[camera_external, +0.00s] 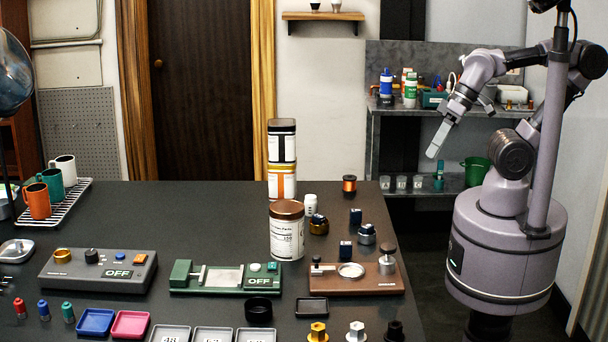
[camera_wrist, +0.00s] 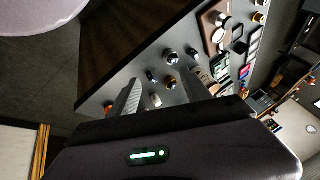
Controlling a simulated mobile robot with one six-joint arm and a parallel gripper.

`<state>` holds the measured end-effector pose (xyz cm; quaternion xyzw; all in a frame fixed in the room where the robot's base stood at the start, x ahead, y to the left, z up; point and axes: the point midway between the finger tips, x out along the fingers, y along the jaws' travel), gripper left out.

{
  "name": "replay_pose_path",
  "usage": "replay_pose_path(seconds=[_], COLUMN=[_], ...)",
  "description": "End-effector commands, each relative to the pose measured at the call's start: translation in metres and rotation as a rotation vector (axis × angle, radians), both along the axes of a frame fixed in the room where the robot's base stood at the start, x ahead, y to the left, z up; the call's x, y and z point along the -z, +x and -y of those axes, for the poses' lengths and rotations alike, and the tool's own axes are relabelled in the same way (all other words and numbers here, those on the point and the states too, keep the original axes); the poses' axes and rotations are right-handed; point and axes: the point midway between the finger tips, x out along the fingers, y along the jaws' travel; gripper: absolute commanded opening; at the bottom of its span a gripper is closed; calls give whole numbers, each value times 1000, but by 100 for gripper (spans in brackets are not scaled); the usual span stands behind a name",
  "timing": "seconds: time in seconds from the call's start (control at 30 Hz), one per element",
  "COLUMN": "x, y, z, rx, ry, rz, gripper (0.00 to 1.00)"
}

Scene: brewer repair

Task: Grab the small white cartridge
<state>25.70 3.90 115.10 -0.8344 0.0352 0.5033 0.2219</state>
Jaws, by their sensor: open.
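The small white cartridge (camera_external: 310,205) stands upright on the dark table (camera_external: 230,225), just right of the tall canisters. In the wrist view, a small white shape (camera_wrist: 155,100) that looks like it lies in the gap between my fingers, still far below. My gripper (camera_external: 434,151) hangs in the air beyond the table's right edge, well right of the cartridge and above it. My gripper (camera_wrist: 160,80) is open, with nothing between its fingers.
Stacked black- and orange-labelled canisters (camera_external: 283,180) and a brown-lidded jar (camera_external: 286,232) stand close left of the cartridge. A copper spool (camera_external: 349,184), a gold-ringed part (camera_external: 319,226) and small dark blocks (camera_external: 356,216) lie around it. A shelf (camera_external: 400,112) stands behind my arm.

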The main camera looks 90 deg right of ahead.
Motion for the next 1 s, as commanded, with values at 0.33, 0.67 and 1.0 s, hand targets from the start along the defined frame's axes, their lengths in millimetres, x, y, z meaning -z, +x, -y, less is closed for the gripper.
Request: replay_pose_path(seconds=[0.33, 0.67, 1.0], x=[-27, -38, 44], y=[31, 249, 305], z=[6, 83, 115], rx=[-118, -986, -1319], ry=[-78, -410, -453], rz=[-28, -180, -195], gripper=[57, 57, 57])
